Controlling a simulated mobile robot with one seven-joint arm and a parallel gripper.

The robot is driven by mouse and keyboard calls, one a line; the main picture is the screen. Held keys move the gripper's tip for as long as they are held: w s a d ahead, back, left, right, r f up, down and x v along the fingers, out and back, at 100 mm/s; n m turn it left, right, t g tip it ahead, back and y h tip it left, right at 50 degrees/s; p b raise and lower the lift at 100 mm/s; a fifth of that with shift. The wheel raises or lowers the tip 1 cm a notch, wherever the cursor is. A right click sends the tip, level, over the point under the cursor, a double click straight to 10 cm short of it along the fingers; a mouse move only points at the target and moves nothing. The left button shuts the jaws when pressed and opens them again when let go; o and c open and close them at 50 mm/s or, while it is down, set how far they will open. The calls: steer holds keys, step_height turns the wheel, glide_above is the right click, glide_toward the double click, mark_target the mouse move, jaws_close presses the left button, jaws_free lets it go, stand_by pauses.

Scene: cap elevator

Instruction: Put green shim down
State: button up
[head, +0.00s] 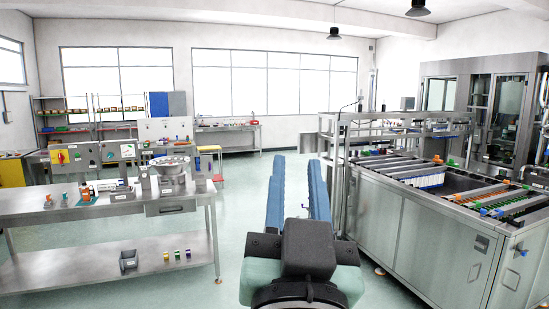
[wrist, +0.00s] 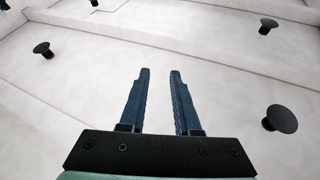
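My gripper (head: 297,161) is in the middle of the head view, raised in front of me, with its two long blue fingers pointing up and away. The fingers are apart and nothing shows between them. In the wrist view the gripper (wrist: 160,72) is also empty, against the ceiling. I cannot make out a green shim for certain. A small green piece (head: 188,253) stands beside other small coloured pieces on the lower shelf of the left bench (head: 80,283); it is too small to identify. My gripper is well apart from it.
The left bench's steel top (head: 60,214) carries a bowl-shaped device (head: 170,166) and several small parts. At right stands a large steel machine (head: 415,225) with coloured rails. The floor (head: 240,180) between them is clear. Dark ceiling lamps (wrist: 281,119) show in the wrist view.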

steer(key=s+a+r+n+t, duration=0.2)
steer(key=s+r+t, duration=0.2)
steer(key=s+r, duration=0.4)
step_height(320, 180, up, 2)
steer(key=shift+a+y, duration=0.15)
steer(key=shift+y, duration=0.25)
steer(key=shift+s, duration=0.1)
